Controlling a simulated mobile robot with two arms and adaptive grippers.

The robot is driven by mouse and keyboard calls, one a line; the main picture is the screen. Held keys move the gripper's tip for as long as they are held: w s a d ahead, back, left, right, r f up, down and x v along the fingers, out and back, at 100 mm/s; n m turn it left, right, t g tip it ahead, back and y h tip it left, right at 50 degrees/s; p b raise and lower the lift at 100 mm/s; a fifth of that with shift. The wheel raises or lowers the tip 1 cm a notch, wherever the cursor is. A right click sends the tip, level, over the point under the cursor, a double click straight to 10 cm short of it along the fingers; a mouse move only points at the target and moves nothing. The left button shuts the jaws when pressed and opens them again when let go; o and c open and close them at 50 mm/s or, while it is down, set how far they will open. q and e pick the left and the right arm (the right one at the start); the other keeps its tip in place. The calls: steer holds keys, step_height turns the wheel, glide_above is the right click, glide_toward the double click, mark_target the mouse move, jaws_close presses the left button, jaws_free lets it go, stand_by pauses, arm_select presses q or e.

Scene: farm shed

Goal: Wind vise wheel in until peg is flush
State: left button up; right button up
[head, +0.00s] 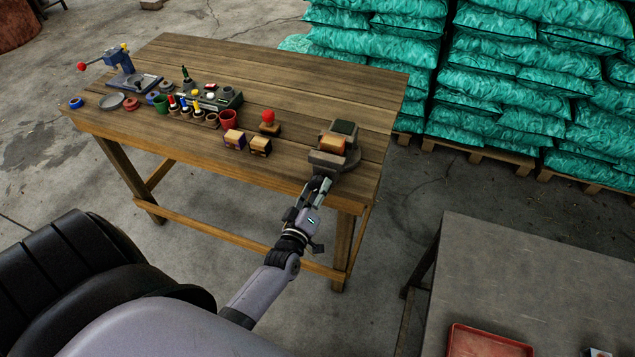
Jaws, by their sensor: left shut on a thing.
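The vise (334,158) stands at the front right of the wooden workbench. It has a grey body, a dark green block (344,128) at its back and an orange-brown block (331,145) nearer me. My left gripper (321,186) reaches up to the front of the vise, at the bench's front edge, and is shut on the vise wheel. The fingers cover most of the wheel, so its outline cannot be made out. The peg cannot be told apart at this size. My right gripper is not in view.
On the wooden workbench (290,80), two small blocks (247,142) and a red-knobbed piece (268,122) sit left of the vise. Cups, rings and a blue tool (122,66) stand farther left. A grey table (540,285) with a red tray (488,342) is at lower right.

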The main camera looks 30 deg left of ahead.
arm_select(q)
steer(key=m, duration=0.3)
steer(key=m+p, duration=0.1)
steer(key=shift+r+m, duration=0.3)
steer(key=m, duration=0.4)
steer(key=shift+p, duration=0.35)
steer(key=m, duration=0.4)
steer(key=shift+w+f, duration=0.1)
steer(key=shift+f, duration=0.05)
steer(key=m, duration=0.3)
steer(key=shift+a+m, duration=0.1)
steer(key=shift+m, duration=0.3)
steer(key=o, duration=1.3)
steer(key=shift+s, duration=0.3)
steer(key=shift+w+f, duration=0.1)
steer(key=shift+w, duration=0.05)
